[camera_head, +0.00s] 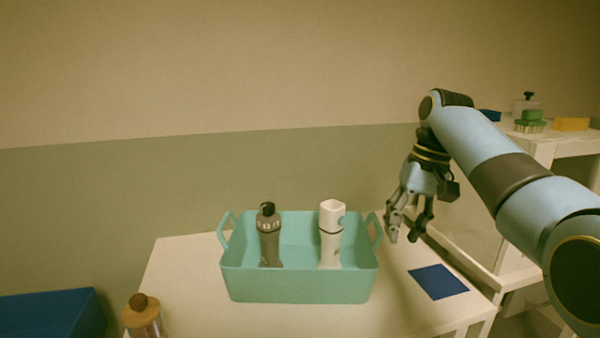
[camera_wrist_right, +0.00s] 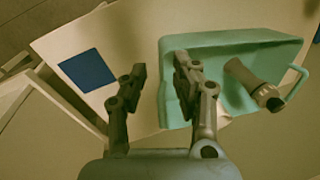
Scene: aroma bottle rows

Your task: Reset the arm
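My right gripper (camera_head: 405,232) hangs in the air to the right of a teal basket (camera_head: 300,288), above the table. It is open and empty, and its two fingers stand apart in the right wrist view (camera_wrist_right: 160,78). The basket also shows in that view (camera_wrist_right: 235,40). It holds a dark grey bottle (camera_head: 269,240) on the left and a white bottle (camera_head: 331,240) on the right, both upright. In the right wrist view the dark bottle (camera_wrist_right: 248,82) shows, while the white one is not clearly visible. My left gripper is in neither view.
The white table (camera_head: 190,285) carries the basket and a flat dark blue square (camera_head: 438,282) at right. A jar with a wooden lid (camera_head: 142,312) and a blue box (camera_head: 50,315) are at front left. A white shelf (camera_head: 560,148) at right holds a green brush (camera_head: 530,120) and a yellow item (camera_head: 570,124).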

